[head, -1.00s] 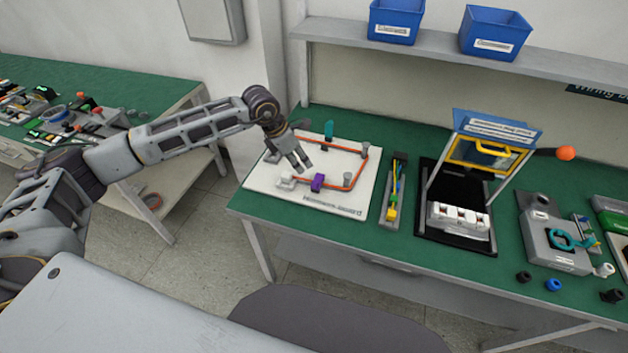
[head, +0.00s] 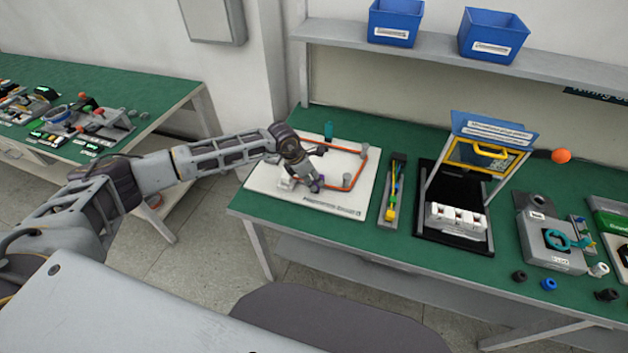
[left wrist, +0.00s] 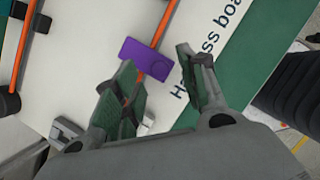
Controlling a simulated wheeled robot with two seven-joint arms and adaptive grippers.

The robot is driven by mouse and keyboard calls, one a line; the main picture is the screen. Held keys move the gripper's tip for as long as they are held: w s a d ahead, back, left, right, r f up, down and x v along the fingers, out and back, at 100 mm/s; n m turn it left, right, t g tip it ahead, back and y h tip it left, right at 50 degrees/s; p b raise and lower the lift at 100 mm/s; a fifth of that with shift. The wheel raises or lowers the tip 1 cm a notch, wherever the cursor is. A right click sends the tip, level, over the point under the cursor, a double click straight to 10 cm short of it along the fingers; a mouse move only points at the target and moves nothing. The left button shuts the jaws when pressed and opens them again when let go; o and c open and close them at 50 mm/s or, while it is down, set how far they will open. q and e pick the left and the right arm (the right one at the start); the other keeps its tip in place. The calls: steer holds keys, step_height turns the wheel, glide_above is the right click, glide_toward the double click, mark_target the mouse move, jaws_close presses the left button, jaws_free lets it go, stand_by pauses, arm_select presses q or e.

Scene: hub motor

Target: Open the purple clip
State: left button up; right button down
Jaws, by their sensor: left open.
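The purple clip (left wrist: 146,60) sits across the orange cable (left wrist: 160,28) on the white harness board (head: 338,204). In the left wrist view it lies just beyond my left fingertips. In the head view only a small purple part (head: 319,183) shows; my gripper hides the rest. My left gripper (left wrist: 158,68) is open, its two fingers spread with the clip's near edge in front of the gap. I cannot tell whether a finger touches it. In the head view the left gripper (head: 309,181) is over the board's front part. My right gripper is not in view.
A teal clip (head: 328,130) stands at the board's back. A narrow tray (head: 391,205) with coloured parts lies right of the board, then a black fixture with a raised frame (head: 455,170). Blue bins (head: 395,22) sit on the shelf above.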

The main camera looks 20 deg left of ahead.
arm_select(q)
steer(key=shift+x, duration=1.05)
steer(key=shift+c, duration=0.4)
jaws_close()
